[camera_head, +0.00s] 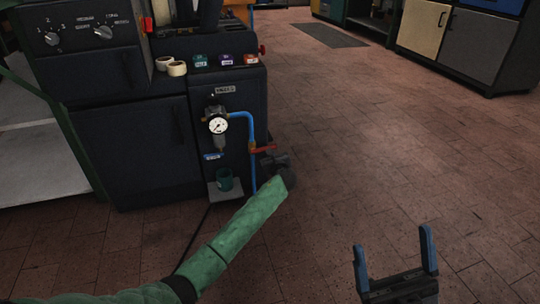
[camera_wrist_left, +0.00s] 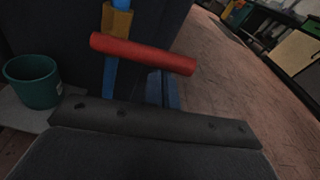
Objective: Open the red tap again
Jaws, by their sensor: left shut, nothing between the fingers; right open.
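The red tap (camera_head: 263,149) is a red bar handle on a brass valve on the blue pipe, low on the front of the dark machine. In the left wrist view the red handle (camera_wrist_left: 143,53) lies crosswise, slightly lower at its right end, in front of the brass body (camera_wrist_left: 117,20). My left gripper (camera_wrist_left: 163,88) is shut and empty; its blue fingers show just below the handle's right half. Their tips seem hidden by the handle, and I cannot tell whether they touch it. My right gripper (camera_head: 392,240) is open and empty over the floor, far from the tap.
A pressure gauge (camera_head: 218,126) sits left of the pipe. A green cup (camera_head: 224,179) stands on a small grey ledge below it, also in the left wrist view (camera_wrist_left: 33,82). Tape rolls (camera_head: 177,68) lie on the machine. The brick floor at right is clear.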

